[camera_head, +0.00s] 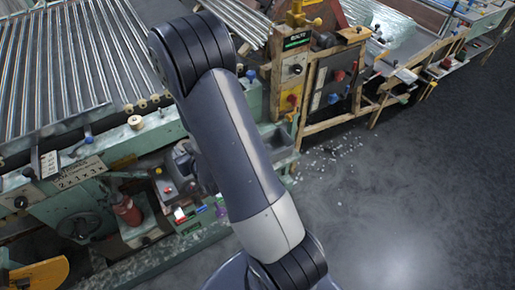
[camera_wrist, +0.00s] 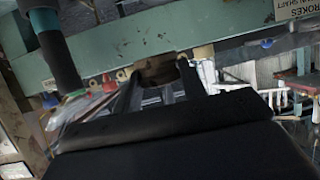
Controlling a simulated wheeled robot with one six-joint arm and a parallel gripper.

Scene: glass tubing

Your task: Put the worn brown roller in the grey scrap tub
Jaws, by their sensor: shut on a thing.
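My gripper (camera_wrist: 158,82) shows in the wrist view, its two fingers pointing away under a green beam. It is shut on a brown, rounded thing (camera_wrist: 155,71) between the fingertips, which looks like the worn roller; the fingers and shade hide part of it. In the head view my arm covers most of the gripper, and I cannot make out the roller there. A grey open box (camera_head: 286,157), which looks like the scrap tub, stands just right of my arm at the machine's side. My gripper is to the left of it, apart from it.
A green machine frame (camera_head: 105,152) with a bed of glass tubes (camera_head: 60,70) fills the left. A red bottle-like thing (camera_head: 127,211) sits in its lower part. A control panel (camera_head: 292,75) stands behind the grey box. The floor (camera_head: 400,200) at right is open, with shards near the machine.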

